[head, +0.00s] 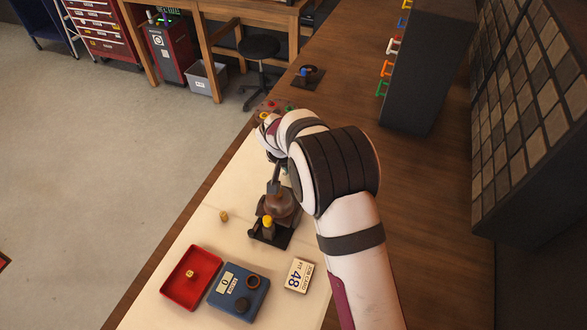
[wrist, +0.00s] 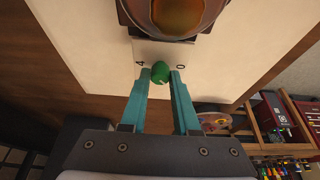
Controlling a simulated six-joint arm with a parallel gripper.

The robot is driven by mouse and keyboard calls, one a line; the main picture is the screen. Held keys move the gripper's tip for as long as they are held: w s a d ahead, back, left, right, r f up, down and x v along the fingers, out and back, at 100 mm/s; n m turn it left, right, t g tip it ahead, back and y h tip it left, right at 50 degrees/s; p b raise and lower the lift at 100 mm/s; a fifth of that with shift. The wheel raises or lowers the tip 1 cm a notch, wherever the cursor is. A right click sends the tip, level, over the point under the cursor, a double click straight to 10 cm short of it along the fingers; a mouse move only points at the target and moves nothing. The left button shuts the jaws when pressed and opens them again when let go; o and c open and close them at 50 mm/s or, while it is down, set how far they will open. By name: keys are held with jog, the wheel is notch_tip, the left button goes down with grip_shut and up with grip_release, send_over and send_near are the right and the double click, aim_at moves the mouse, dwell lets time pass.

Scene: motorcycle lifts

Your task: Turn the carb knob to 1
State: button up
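A green knob (wrist: 160,72) with a small pale mark sits on a pale plate (wrist: 158,51) in the wrist view. A "4" shows to its left and a "0" to its right; no other digits are readable. The brown round bowl of the carb (wrist: 172,15) is just beyond. My gripper (wrist: 160,76) has its two teal fingers on either side of the knob, and they appear to close on it. In the head view the brown carb (head: 282,204) stands on a dark base. The green knob cannot be made out there, behind the carb and my arm.
A dark cabinet (head: 428,75) stands at the right.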

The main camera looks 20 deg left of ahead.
jog(key=o, duration=0.4)
jog(key=v, duration=1.5)
jog(key=shift+s+r, duration=0.1)
jog(key=shift+r, duration=0.3)
jog(key=s+d+r+m+g, duration=0.1)
jog(key=s+d+r, duration=0.1)
jog(key=d, duration=0.4)
jog(key=s+d+r+m+g, duration=0.1)
jog(key=s+d, duration=0.1)
jog(key=d, duration=0.5)
jog(key=s+d+m+g, duration=0.2)
jog(key=s+d, duration=0.9)
jog(key=shift+m+g+y, duration=0.4)
jog(key=shift+m+y, duration=0.4)
jog(key=shift+y, duration=0.1)
jog(key=s+d, duration=0.1)
jog(key=s, duration=0.2)
jog(key=s+f, duration=0.1)
jog(key=s, duration=0.3)
jog(key=s+d, duration=0.1)
jog(key=s, duration=0.3)
jog(key=shift+s+d+f, duration=0.15)
jog(key=shift+d+f, duration=0.15)
